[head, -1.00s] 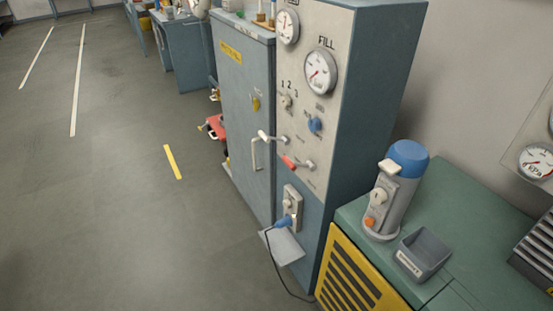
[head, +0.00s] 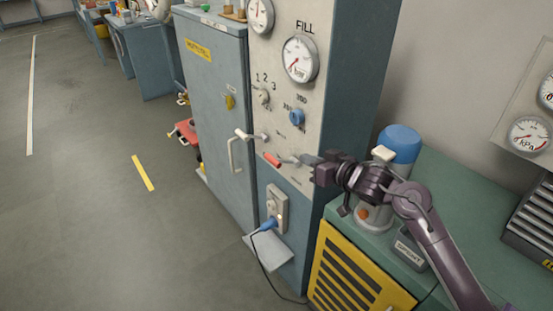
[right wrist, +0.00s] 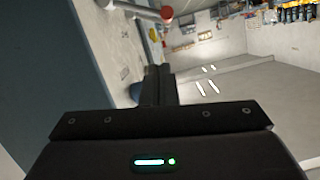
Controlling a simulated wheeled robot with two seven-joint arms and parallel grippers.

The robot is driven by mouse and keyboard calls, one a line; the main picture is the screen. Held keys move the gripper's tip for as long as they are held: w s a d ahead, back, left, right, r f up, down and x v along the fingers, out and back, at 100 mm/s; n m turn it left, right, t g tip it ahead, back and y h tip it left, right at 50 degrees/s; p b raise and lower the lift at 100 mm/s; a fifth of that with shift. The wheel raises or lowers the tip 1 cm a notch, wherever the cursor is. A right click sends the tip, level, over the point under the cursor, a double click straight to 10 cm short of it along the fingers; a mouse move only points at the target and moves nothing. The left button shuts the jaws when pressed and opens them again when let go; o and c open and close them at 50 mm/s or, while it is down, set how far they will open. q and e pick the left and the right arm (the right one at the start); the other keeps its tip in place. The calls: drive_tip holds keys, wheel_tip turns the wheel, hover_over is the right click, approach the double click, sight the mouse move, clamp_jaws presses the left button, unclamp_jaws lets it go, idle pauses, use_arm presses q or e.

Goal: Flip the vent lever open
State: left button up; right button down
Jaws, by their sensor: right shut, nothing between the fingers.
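Two levers are on the pale front panel of the tall blue-grey cabinet: one with a white handle (head: 243,134), and below it one with a red grip (head: 271,160). Their small labels are too blurred to read, so I cannot tell by text which is the vent lever. The red grip also shows at the top of the right wrist view (right wrist: 167,13). My right gripper (head: 304,158) is shut and empty, just right of the red-gripped lever's pivot end; contact is unclear. Its closed fingers show in the right wrist view (right wrist: 159,85). My left gripper is out of view.
Above the levers are a blue knob (head: 297,117), a selector knob (head: 262,96) and the FILL gauge (head: 300,59). A blue plug (head: 268,225) with a cable sits below. A blue-topped canister (head: 400,142) and grey bin (head: 411,250) stand on the green counter beside my right arm.

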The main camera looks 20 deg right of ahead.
drive_tip(key=shift+a+r, duration=0.15)
drive_tip(key=shift+r, duration=0.45)
drive_tip(key=shift+a+r, duration=0.15)
drive_tip(key=shift+r, duration=0.45)
drive_tip(key=p, duration=0.2)
hover_over(273, 161)
drive_tip(key=d, duration=0.2)
wheel_tip(273, 161, down, 2)
drive_tip(key=f, duration=0.3)
drive_tip(key=shift+s+a, duration=0.1)
drive_tip(key=shift+s, duration=0.3)
drive_tip(key=shift+s+f, duration=0.1)
drive_tip(key=shift+f, duration=0.65)
drive_tip(key=shift+a+n, duration=0.1)
drive_tip(key=shift+n, duration=0.2)
